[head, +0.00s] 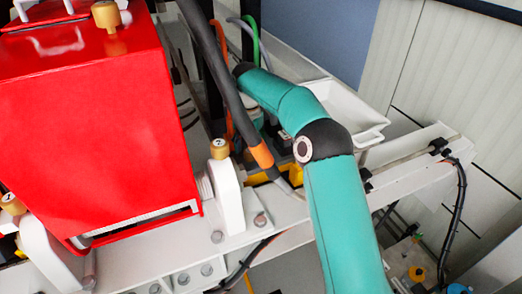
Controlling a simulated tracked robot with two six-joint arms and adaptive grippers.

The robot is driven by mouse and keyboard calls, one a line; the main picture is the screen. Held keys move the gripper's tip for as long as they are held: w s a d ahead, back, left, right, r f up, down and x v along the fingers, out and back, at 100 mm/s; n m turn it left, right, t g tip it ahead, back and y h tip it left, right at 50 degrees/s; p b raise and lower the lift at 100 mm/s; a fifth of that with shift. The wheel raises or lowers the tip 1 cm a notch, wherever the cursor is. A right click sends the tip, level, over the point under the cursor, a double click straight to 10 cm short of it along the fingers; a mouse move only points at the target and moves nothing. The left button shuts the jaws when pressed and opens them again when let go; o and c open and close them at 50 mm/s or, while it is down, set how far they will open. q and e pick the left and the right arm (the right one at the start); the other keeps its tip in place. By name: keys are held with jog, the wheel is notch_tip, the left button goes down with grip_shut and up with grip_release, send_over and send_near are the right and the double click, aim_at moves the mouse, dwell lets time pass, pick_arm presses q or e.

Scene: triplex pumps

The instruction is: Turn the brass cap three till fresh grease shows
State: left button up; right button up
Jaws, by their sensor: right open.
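Three brass caps show, each with a small dark mark on top that I cannot read surely, so I cannot tell which is cap three. One brass cap (219,149) sits on a white bearing block right of the red housing. Another brass cap (106,16) is at the top left, and a third brass cap (12,204) is at the left edge. No grease can be made out on them. My right gripper (272,147) is open, mostly hidden behind a dark hose and my forearm, to the right of the middle cap and apart from it. My left gripper is out of view.
The red housing (95,120) fills the left. A thick dark hose (224,85) with an orange band slants between the middle cap and my right arm. A white tray (345,108) lies behind that arm. A white bolted frame (180,262) runs along the front.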

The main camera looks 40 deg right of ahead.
jog(key=shift+f, duration=0.5)
jog(key=c, duration=1.1)
jog(key=shift+c, duration=0.2)
jog(key=shift+m, duration=0.3)
